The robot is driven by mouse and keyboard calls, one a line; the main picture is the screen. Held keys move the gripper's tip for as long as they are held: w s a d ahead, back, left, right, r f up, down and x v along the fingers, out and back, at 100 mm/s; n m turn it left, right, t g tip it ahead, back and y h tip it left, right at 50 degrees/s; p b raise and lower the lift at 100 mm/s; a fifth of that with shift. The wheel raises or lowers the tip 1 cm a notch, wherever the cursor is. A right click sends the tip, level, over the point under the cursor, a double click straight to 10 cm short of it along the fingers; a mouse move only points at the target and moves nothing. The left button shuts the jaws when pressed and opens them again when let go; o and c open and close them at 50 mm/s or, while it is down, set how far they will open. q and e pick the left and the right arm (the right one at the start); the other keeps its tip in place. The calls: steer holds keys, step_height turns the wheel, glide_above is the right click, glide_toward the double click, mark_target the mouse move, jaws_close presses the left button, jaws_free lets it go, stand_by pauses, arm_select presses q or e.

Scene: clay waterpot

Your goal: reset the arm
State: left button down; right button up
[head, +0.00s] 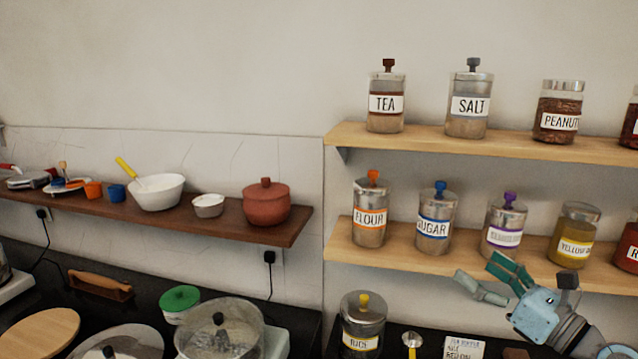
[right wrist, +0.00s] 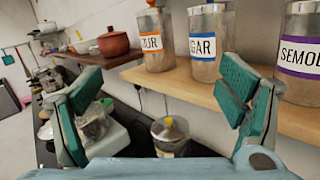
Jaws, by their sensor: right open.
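My right gripper (head: 487,284) is open and empty at the lower right of the head view, in front of the lower jar shelf. Its two fingers stand wide apart in the right wrist view (right wrist: 160,110), with nothing between them but the view beyond. The clay pot (head: 266,204) is reddish-brown with a lid and stands upright at the right end of the dark shelf. It also shows in the right wrist view (right wrist: 114,44), apart from the gripper. My left gripper is not in view.
The lower jar shelf (head: 400,263) holds jars, including the sugar jar (head: 436,217), close behind my right gripper. A rice jar (head: 363,325) and a glass-lidded pan (head: 219,330) stand on the counter below. The dark shelf (head: 230,232) also carries a white bowl (head: 160,193).

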steer(key=s+d+f+m+g+h, duration=0.15)
steer(key=s+f+m+h, duration=0.35)
steer(key=m, duration=0.6)
steer(key=s+d+f+m+h, duration=0.25)
steer(key=f+m+h, duration=0.45)
steer(key=m, duration=0.4)
steer(key=s+d+f+m+g+h, duration=0.15)
steer(key=s+f+m+h, duration=0.25)
steer(key=f+m, duration=0.5)
steer(key=s+a+f+m+g+y, duration=0.25)
steer(key=s+a+f, duration=0.2)
steer(key=s, duration=0.25)
steer(key=s+a+f+m+g+y, duration=0.1)
steer(key=s+a+f+m+g, duration=0.3)
steer(key=s, duration=0.3)
steer(key=s+a+f+m+g+y, duration=0.2)
steer(key=s+f+g, duration=0.25)
steer(key=s, duration=0.25)
step_height(320, 180, down, 23)
steer(key=s+d, duration=0.2)
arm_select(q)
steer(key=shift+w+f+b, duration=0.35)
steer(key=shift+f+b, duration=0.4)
arm_select(e)
steer(key=s+f+g, duration=0.1)
steer(key=s+f, duration=1)
steer(key=s, duration=0.2)
steer(key=shift+d+f+g, duration=0.25)
steer(key=shift+d+g, duration=0.05)
steer(key=shift+d, duration=0.15)
